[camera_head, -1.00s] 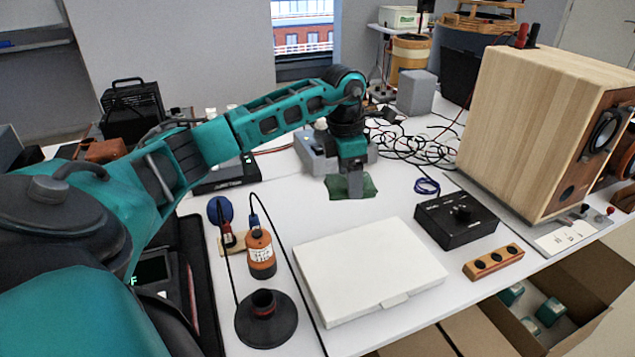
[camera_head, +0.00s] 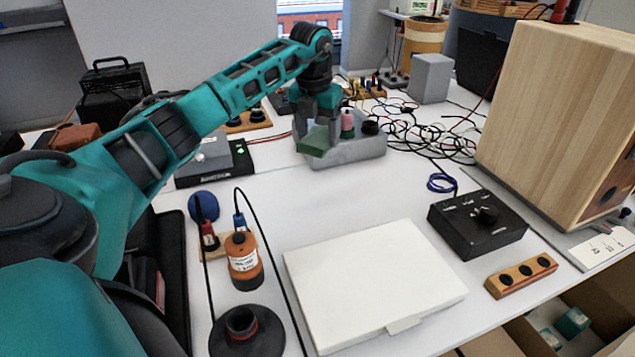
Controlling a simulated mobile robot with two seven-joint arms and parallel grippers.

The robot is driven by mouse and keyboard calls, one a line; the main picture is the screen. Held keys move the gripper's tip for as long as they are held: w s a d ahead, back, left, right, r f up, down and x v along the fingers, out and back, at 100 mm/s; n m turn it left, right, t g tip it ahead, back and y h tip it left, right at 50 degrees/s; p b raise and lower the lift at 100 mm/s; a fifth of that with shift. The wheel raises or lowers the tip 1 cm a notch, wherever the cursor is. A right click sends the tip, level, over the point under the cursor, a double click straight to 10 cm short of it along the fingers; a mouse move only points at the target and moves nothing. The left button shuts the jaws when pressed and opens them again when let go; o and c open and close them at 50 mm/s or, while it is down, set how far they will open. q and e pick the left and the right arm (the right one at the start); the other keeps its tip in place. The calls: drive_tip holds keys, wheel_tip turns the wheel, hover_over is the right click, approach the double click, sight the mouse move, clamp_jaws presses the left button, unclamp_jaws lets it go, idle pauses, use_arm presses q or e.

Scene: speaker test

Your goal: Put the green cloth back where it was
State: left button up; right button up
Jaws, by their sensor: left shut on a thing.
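The green cloth (camera_head: 315,141) hangs from my left gripper (camera_head: 318,118), which is shut on it. The cloth shows at the left part of a grey tray (camera_head: 352,155) at the back of the white table. I cannot tell whether the cloth touches the tray or is held just above it. The gripper and cloth hide the tray's left part. A pink-and-green item (camera_head: 347,124) and a black round item (camera_head: 370,127) stand at the tray, right of the cloth. My right gripper is not in view.
Tangled cables (camera_head: 425,130) lie right of the tray, near a large wooden speaker (camera_head: 545,120). A black box with a green light (camera_head: 238,155) stands left. A white flat case (camera_head: 370,280) lies in front, with bare table between it and the tray.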

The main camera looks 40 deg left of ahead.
sight(319, 190)
use_arm(q)
wheel_tip(319, 190, down, 12)
drive_tip(key=shift+f+b, duration=0.15)
drive_tip(key=shift+b, duration=0.75)
drive_tip(key=shift+f, duration=0.2)
drive_tip(key=o, duration=0.9)
drive_tip(key=shift+o, duration=0.2)
drive_tip(key=r, duration=0.3)
drive_tip(key=s+r+p, duration=0.1)
drive_tip(key=r, duration=0.3)
drive_tip(key=r+p, duration=0.1)
drive_tip(key=r, duration=0.3)
drive_tip(key=shift+s+d, duration=0.2)
drive_tip(key=shift+d, duration=0.05)
drive_tip(key=shift+s+r, duration=0.15)
drive_tip(key=shift+r, duration=0.5)
